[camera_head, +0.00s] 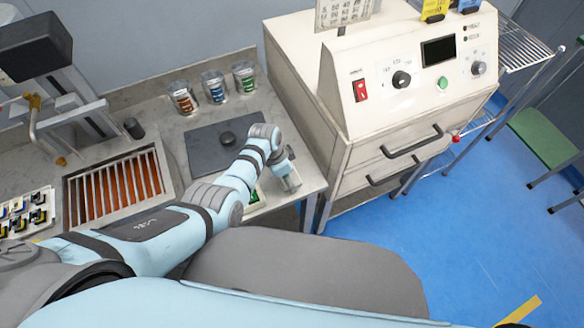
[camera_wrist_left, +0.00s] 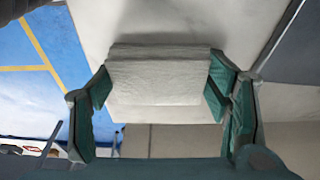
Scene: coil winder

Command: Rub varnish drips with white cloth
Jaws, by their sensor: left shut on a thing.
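My left gripper (camera_head: 286,176) is over the front right part of the grey bench (camera_head: 312,173). In the left wrist view, my left gripper (camera_wrist_left: 158,88) is shut on a folded white cloth (camera_wrist_left: 157,72), with a green-padded finger at each side. The cloth lies close to or against a pale surface; I cannot tell whether it touches. No varnish drips can be made out in either view. My right gripper is not in view.
A dark mat (camera_head: 200,158) with a black knob (camera_head: 228,138) lies behind my left forearm. Glass jars (camera_head: 214,88) stand at the back. A grated tray (camera_head: 72,205) is to the left. A cream oven cabinet (camera_head: 330,105) stands close on the right. Blue floor (camera_head: 420,225) is open beyond.

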